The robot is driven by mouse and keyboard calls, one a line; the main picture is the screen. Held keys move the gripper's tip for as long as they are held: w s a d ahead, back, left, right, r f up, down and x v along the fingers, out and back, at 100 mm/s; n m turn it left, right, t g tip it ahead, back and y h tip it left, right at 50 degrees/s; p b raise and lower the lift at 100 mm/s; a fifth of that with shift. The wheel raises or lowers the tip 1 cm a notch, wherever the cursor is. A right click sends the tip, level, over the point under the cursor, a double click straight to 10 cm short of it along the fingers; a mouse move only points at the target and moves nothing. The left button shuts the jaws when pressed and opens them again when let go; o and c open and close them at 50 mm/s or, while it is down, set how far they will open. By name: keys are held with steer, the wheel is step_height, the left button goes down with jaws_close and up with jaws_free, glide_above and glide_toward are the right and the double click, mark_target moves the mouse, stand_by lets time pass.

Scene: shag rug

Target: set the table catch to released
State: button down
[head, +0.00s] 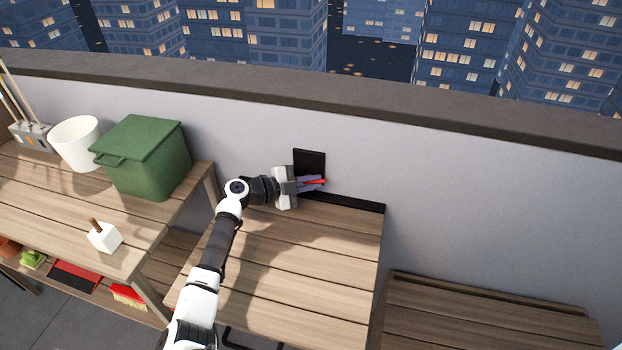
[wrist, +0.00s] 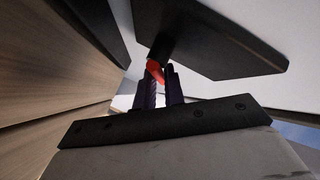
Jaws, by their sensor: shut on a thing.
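The table catch shows as a black plate (head: 309,160) on the grey wall, just above the back edge of the wooden folding table (head: 310,265). Its red lever (head: 316,182) sticks out below the plate and points right in the head view. In the wrist view the plate (wrist: 215,40) is close above, and the red lever (wrist: 155,70) is on a dark stem between the finger ends. My gripper (head: 311,183) is shut on the red lever, its purple fingers (wrist: 162,85) around it. The fingers hide part of the lever.
A workbench at the left carries a green lidded bin (head: 148,158), a white bucket (head: 76,142) and a white block with a brown handle (head: 104,236). A wooden slatted box (head: 480,315) stands at the lower right. The folding table's top is clear.

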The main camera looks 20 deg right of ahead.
steer(key=c, duration=1.8)
jaws_free()
steer(key=shift+o, duration=0.2)
steer(key=a+b, duration=0.1)
steer(key=a, duration=0.3)
steer(key=a+r+b, duration=0.1)
steer(key=a, duration=0.3)
steer(key=s+a+r+b, duration=0.1)
steer(key=a, duration=0.3)
steer(key=shift+a+b, duration=0.35)
steer(key=shift+a, duration=0.05)
steer(key=shift+a+r, duration=0.15)
steer(key=shift+a, duration=0.25)
